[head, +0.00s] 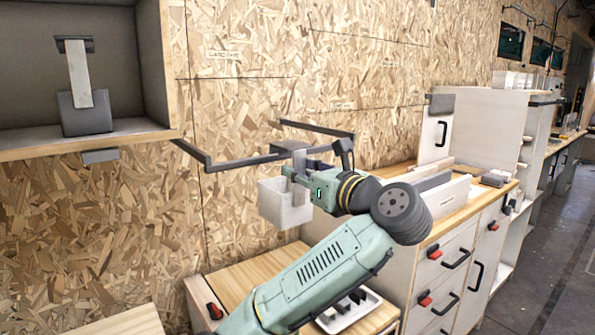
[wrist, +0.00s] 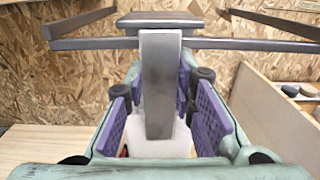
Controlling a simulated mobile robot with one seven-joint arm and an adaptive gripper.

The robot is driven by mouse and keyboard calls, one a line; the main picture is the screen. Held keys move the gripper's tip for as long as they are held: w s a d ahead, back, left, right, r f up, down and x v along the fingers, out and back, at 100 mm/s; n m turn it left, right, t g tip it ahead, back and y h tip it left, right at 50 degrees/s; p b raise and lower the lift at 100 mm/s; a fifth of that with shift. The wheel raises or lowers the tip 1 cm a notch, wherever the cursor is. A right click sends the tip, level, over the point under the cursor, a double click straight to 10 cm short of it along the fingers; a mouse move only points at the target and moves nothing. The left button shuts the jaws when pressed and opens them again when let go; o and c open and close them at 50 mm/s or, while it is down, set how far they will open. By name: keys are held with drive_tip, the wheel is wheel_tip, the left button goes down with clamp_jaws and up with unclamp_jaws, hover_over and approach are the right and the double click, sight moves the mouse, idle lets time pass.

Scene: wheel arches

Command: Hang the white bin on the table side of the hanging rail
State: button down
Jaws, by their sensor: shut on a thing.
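The white bin (head: 283,204) hangs from my gripper (head: 304,168) in the head view, above the wooden worktop. In the wrist view, my gripper's purple pads (wrist: 162,112) are shut around the bin's upright pale strap (wrist: 157,75). The strap ends in a dark hook plate (wrist: 160,20), which shows beside the bar in the head view (head: 291,146). The dark hanging rail (head: 235,163) sticks out from the wall. In the wrist view, its bar (wrist: 225,43) runs behind the strap, just below the hook plate. I cannot tell whether the hook touches the bar.
A grey bin (head: 85,118) with a similar strap stands in the wall cabinet (head: 150,60) at the left. A wooden worktop (head: 235,280) with a white tray (head: 350,310) lies below. A drawer unit (head: 440,270) with a cluttered top stands at the right.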

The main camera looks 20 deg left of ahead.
drive_tip(key=shift+w+a+f+b, duration=0.2)
drive_tip(key=shift+w+a+f, duration=0.15)
drive_tip(key=shift+w+a, duration=0.3)
drive_tip(key=shift+w+a+f+b, duration=0.15)
drive_tip(key=shift+w+a+f, duration=0.3)
drive_tip(key=shift+a, duration=0.35)
drive_tip(key=shift+w+a+f+b, duration=0.2)
drive_tip(key=shift+w+a+f, duration=0.1)
drive_tip(key=shift+w+a, duration=0.35)
drive_tip(key=shift+s, duration=0.1)
drive_tip(key=c, duration=1.3)
unclamp_jaws()
